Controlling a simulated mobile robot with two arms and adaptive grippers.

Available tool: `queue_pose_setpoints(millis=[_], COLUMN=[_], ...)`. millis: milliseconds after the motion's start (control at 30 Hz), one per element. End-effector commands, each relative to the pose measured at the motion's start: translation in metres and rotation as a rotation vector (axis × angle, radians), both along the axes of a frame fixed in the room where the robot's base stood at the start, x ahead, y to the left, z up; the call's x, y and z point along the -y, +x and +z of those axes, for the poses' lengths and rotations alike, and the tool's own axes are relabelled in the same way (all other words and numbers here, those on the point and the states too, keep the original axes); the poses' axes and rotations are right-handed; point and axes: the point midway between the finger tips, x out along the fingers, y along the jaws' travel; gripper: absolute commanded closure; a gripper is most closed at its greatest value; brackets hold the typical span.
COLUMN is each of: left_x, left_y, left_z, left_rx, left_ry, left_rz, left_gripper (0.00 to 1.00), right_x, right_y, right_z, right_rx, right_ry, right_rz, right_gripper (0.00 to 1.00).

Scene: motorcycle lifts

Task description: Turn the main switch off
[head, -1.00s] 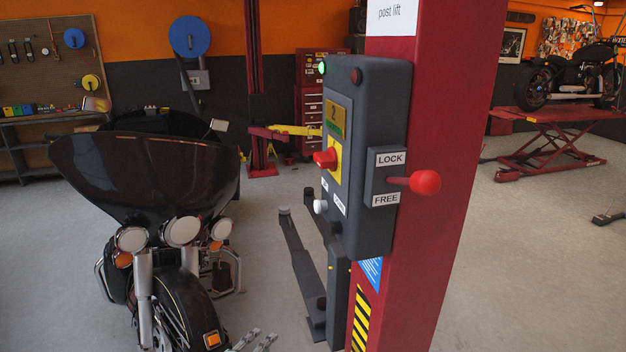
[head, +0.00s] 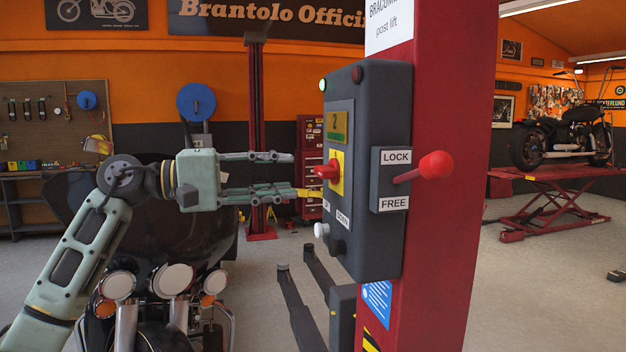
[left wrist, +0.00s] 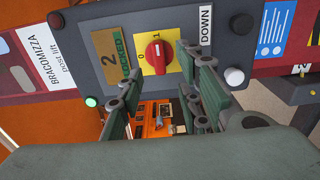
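The main switch is a red rotary knob (head: 327,171) on a yellow plate, on the dark control box (head: 367,240). In the left wrist view the knob (left wrist: 157,54) shows ahead, with "0" and "1" printed on its plate; its white mark seems to point to the "1" side. My left gripper (head: 291,175) is open and empty, level with the knob and just to its left, with a gap between fingertips and knob. In the left wrist view its fingers (left wrist: 160,80) stand apart, below the knob. My right gripper is not in view.
A green lamp (head: 323,85) glows atop the box. A red-knobbed lever (head: 434,165) sticks out between LOCK and FREE labels. The box hangs on a red post (head: 440,250). A dark motorcycle (head: 170,285) stands behind and below my left arm.

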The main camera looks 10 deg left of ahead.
Motion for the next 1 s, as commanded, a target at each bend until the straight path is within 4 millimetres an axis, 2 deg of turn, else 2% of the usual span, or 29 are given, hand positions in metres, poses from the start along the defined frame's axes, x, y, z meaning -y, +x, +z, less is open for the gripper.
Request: queue_pose_setpoints(millis=[100, 300, 500, 733, 1000], left_x=[0.019, 0.045, 0.056, 0.057, 0.057], left_y=[0.010, 0.025, 0.032, 0.033, 0.033], left_z=[0.004, 0.004, 0.001, 0.001, 0.001], left_rx=[-0.003, -0.005, -0.005, -0.005, -0.005], left_ry=[-0.003, -0.006, -0.007, -0.007, -0.007], left_rz=[-0.005, -0.004, -0.002, -0.001, -0.001], left_gripper=[0.67, 0.67, 0.67, 0.67, 0.89], right_x=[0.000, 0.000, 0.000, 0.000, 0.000], right_y=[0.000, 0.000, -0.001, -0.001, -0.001], right_z=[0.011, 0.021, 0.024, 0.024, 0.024], right_rx=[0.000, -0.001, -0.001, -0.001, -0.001], right_ry=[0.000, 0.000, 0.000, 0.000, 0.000], right_rz=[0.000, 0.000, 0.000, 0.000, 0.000], right_gripper=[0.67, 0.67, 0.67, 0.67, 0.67])
